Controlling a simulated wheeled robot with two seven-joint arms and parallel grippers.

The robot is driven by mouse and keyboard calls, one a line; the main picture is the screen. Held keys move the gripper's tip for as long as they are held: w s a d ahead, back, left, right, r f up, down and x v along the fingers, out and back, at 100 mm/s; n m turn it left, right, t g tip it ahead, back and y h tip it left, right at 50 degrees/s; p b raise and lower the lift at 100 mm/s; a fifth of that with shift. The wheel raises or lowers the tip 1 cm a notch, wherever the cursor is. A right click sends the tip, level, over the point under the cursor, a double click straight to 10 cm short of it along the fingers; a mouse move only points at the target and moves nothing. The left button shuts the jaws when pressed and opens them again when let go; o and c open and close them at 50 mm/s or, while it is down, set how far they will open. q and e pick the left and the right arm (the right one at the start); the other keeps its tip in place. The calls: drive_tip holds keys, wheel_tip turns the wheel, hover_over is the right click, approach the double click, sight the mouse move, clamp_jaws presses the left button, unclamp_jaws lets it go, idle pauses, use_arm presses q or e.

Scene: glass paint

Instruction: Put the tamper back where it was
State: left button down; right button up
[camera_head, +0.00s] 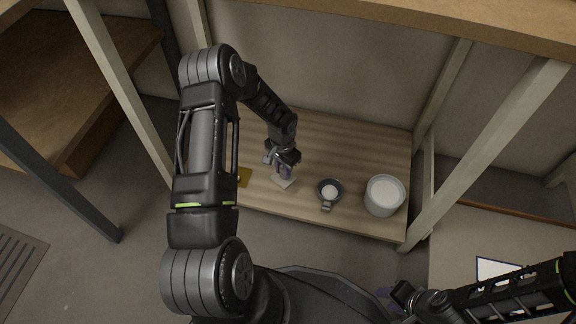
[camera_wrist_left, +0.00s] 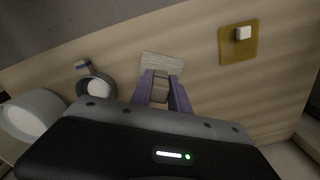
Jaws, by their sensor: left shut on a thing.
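My left gripper (camera_head: 284,172) is over the wooden shelf board, pointing down. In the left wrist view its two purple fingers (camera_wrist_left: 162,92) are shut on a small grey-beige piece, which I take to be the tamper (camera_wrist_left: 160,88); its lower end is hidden. It is right at a pale square pad (camera_wrist_left: 163,64), also seen in the head view (camera_head: 283,183). I cannot tell whether the tamper touches the pad. My right gripper (camera_head: 405,295) is at the lower right of the head view, away from the shelf board; its fingers are too unclear to judge.
A dark round dish with a handle and white contents (camera_head: 329,190) stands right of the pad. A pale grey pot (camera_head: 384,196) stands further right. A yellow square (camera_wrist_left: 238,50) with a small white block (camera_wrist_left: 243,32) lies on the pad's other side. Pale posts (camera_head: 490,160) frame the shelf.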

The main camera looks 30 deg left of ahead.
sight(283, 180)
use_arm(q)
drive_tip(key=shift+f+b, duration=1.7)
drive_tip(key=shift+f, duration=0.65)
drive_tip(key=shift+s+f+b, duration=0.1)
drive_tip(key=shift+f+b, duration=0.5)
drive_tip(key=c, duration=1.2)
unclamp_jaws()
drive_tip(key=shift+o, duration=0.2)
wheel_tip(283, 180, up, 8)
drive_tip(key=p, duration=0.3)
